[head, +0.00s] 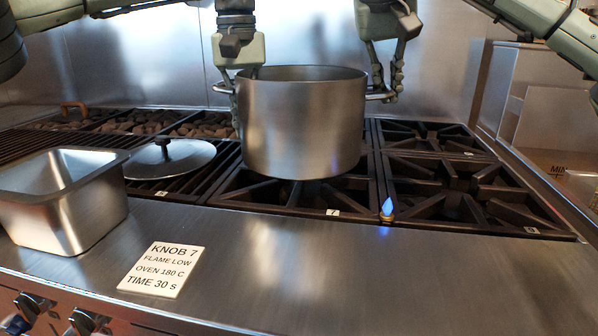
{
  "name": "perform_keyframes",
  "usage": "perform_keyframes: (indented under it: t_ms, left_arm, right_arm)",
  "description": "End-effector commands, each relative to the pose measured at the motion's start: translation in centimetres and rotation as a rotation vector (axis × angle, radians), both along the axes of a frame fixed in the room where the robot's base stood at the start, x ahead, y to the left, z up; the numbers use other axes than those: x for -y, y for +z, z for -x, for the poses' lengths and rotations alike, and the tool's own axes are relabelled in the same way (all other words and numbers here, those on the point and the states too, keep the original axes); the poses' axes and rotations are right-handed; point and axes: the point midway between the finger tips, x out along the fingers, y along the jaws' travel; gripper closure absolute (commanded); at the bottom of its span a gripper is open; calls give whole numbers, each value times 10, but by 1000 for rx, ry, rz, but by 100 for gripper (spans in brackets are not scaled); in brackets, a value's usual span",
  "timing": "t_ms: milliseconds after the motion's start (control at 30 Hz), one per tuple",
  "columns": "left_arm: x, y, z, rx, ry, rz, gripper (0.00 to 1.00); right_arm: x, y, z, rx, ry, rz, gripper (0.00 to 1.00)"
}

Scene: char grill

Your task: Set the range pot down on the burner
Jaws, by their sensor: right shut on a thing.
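The range pot (303,128) is a large steel pot, upright, over the front burner grate (262,195) beside the tag marked 7 (332,212). I cannot tell whether its base touches the grate or hangs just above it. My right gripper (387,92) is shut on the pot's right handle (374,96). My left gripper (233,84) is at the pot's left handle (221,89). Its fingers are seen nearly edge-on, so its grip is unclear. The pot's inside and the middle of the burner are hidden.
A small blue flame (387,208) burns at the front, right of the pot. Empty-looking grates (460,190) lie to the right. A lid (170,158) and a steel pan (62,205) are at left. A card (161,270) reads knob 7, flame low.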

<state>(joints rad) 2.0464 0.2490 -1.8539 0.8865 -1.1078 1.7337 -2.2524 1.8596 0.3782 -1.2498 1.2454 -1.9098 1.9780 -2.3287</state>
Motion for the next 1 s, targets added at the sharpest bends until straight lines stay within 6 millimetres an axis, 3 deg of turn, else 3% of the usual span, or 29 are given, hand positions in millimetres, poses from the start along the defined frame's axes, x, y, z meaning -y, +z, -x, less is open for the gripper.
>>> perform_keyframes:
  t_ms: [467, 1000]
  left_arm:
    - [-2, -5, -1, 5, 9, 0, 100]
    - [-2, -39, -1, 5, 9, -1, 100]
  right_arm:
    - [1, -5, 1, 0, -1, 1, 100]
    - [1, -39, 1, 0, -1, 1, 100]
